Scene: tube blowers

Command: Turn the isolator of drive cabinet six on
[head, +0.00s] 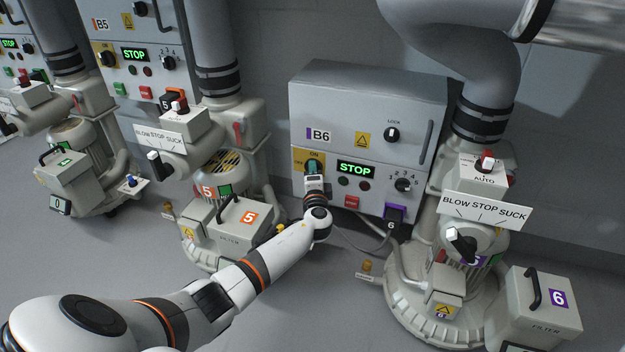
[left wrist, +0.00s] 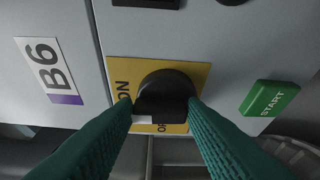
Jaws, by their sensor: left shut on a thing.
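Drive cabinet six (head: 415,95) is the grey box labelled B6, on the wall right of centre in the head view. Its isolator is a black knob (left wrist: 165,92) on a yellow plate (head: 299,158) at the left of the lower panel. The plate reads ON at its top and OFF at its left side. My left gripper (head: 314,168) is at the knob, its green fingers (left wrist: 160,112) shut on it from both sides. The fingers and wrist hide much of the knob in the head view, and I cannot tell which mark it points to. My right gripper is not in view.
The cabinet display (head: 356,169) shows STOP in green. A green START button (left wrist: 270,98) is near the plate, and a red button (head: 352,202) is below the display. Blower six (head: 480,240) stands at right, blower five (head: 225,220) at left. Cables hang below the cabinet.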

